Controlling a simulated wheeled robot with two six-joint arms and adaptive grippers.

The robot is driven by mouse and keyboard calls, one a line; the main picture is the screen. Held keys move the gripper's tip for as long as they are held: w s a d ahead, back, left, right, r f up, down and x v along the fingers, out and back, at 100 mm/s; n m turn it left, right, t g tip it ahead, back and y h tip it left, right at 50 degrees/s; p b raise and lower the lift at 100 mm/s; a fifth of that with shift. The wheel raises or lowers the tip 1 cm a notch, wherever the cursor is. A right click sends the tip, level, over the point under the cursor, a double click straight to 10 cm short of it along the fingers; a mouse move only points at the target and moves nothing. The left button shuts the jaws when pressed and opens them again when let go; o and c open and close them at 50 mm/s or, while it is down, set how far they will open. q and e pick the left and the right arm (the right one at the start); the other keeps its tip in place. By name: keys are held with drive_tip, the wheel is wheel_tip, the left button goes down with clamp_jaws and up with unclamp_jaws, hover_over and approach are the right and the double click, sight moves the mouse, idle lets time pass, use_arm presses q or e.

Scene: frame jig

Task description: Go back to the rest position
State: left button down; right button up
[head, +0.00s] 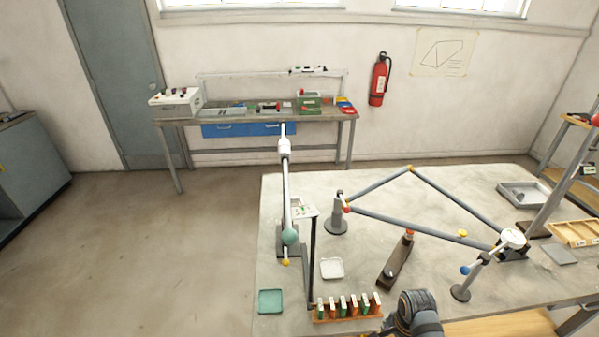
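Neither gripper shows in the head view. Only a dark, rounded link of one of my arms is at the bottom edge, right of centre, and I cannot see fingers on it. A triangular frame of grey tubes (425,224) stands on the worktable (285,318), held by a post (337,218) at the left and by supports at the right, near a round white dial (513,238). A yellow joint (410,169) marks its top corner.
A rack of orange and green blocks (347,308) stands at the table's front edge, near my arm link. A teal tray (270,301), a white dish (332,268), a tall pole (287,195) and a dark bar (397,262) stand nearby. A grey tray (522,194) is back right.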

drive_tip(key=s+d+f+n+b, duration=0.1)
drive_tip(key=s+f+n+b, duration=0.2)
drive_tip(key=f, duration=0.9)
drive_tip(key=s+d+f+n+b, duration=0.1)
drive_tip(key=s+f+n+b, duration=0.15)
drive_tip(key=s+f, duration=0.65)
use_arm(q)
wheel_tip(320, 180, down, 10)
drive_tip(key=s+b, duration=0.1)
drive_tip(key=b, duration=0.3)
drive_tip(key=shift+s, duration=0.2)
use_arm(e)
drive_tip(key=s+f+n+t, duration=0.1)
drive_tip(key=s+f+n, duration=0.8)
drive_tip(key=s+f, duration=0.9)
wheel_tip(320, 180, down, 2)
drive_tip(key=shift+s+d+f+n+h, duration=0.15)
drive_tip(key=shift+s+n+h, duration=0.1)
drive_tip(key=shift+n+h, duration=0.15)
